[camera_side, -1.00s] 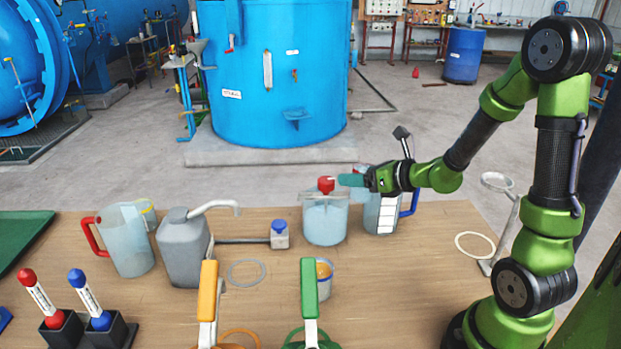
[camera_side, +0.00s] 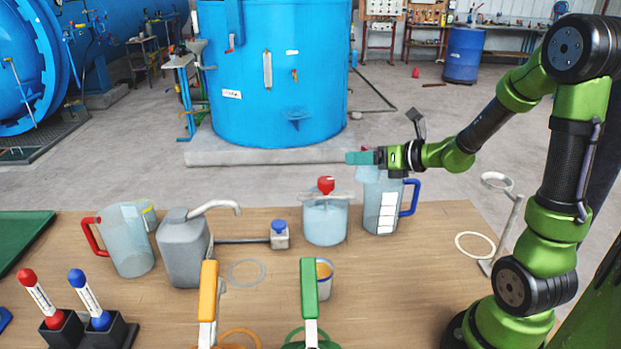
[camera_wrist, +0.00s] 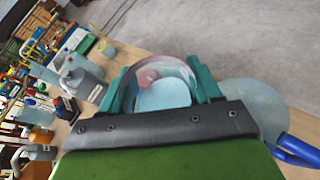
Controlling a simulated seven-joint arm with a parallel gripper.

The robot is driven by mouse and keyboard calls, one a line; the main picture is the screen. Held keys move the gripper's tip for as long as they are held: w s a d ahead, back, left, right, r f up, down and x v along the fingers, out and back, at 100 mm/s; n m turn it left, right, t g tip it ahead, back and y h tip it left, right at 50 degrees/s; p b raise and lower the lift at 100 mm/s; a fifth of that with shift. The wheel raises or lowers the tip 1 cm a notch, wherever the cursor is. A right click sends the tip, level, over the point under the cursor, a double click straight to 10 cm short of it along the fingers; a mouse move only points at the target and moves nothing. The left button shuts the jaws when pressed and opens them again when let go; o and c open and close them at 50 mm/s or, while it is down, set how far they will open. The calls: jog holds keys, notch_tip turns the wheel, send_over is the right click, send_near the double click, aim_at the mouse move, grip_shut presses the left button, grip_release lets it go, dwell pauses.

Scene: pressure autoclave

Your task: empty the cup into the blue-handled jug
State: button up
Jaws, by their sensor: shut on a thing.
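My gripper (camera_side: 362,158) has teal fingers that are shut on a clear cup (camera_wrist: 150,72), which sits between them in the wrist view. Something pale blue shows inside or through the cup. In the side view the cup (camera_side: 368,173) is partly hidden by the fingers, just above the mouth of the blue-handled jug. Its exact tilt is hard to tell. The blue-handled jug (camera_side: 371,215) stands upright on the table, clear with a white label strip and its handle to the right. In the wrist view the jug (camera_wrist: 258,100) lies right of the cup, partly hidden by my gripper.
A clear vessel with a red stopper (camera_side: 325,222) stands close left of the jug. Further left are a grey canister (camera_side: 183,255) and a red-handled jug (camera_side: 130,250). A small cup (camera_side: 325,280) stands in front. A ring stand (camera_side: 497,183) is at right.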

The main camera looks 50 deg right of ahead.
aim_at(374, 148)
jog(key=shift+d+r+m, duration=0.25)
jog(key=shift+r, duration=0.35)
jog(key=shift+d+r+m, duration=0.2)
jog(key=shift+r+m, duration=0.05)
jog(key=shift+r, duration=0.3)
jog(key=shift+f+m+t+y, duration=0.4)
jog(key=shift+f+m+y, duration=0.2)
jog(key=shift+m+y, duration=0.1)
jog(key=shift+f+m+t+y, duration=0.2)
jog(key=shift+m+t, duration=0.05)
jog(key=shift+m, duration=0.3)
jog(key=shift+f+m+t+y, duration=0.15)
jog(key=shift+m+t+y, duration=0.1)
jog(key=shift+m, duration=0.3)
jog(key=shift+r, duration=0.15)
jog(key=m, duration=0.2)
jog(key=d+m+t+y, duration=0.1)
jog(key=m, duration=0.1)
jog(key=shift+s+t, duration=0.1)
jog(key=shift+t, duration=0.2)
jog(key=shift+d+r+m+t, duration=0.15)
jog(key=shift+d+m+t, duration=0.2)
jog(key=shift+m, duration=0.6)
jog(key=shift+d+r+m+t, duration=0.15)
jog(key=shift+m+t, duration=0.3)
jog(key=shift+m, duration=0.5)
